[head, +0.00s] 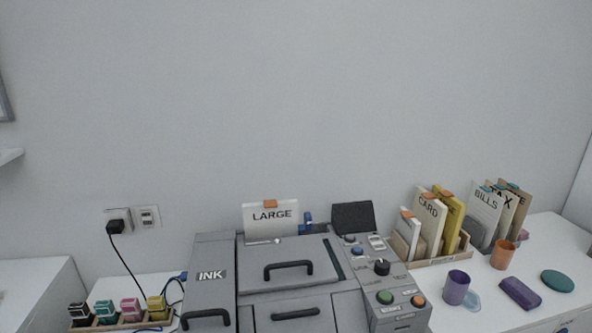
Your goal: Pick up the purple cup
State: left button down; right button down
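The purple cup (456,287) stands upright on the white desk (542,238), right of the grey printer. A small pale blue, see-through round thing (472,300) is right beside its base; I cannot tell whether they touch. Neither of my grippers shows in the head view.
The grey printer (290,262) fills the middle. Behind the cup stands a wooden file rack (440,259) with folders. Ink bottles (104,311) stand at the lower left.

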aim_at(458, 282)
jog(key=u, duration=1.65)
jog(key=k, duration=0.85)
jog(key=z, duration=1.4)
jog(key=i, duration=1)
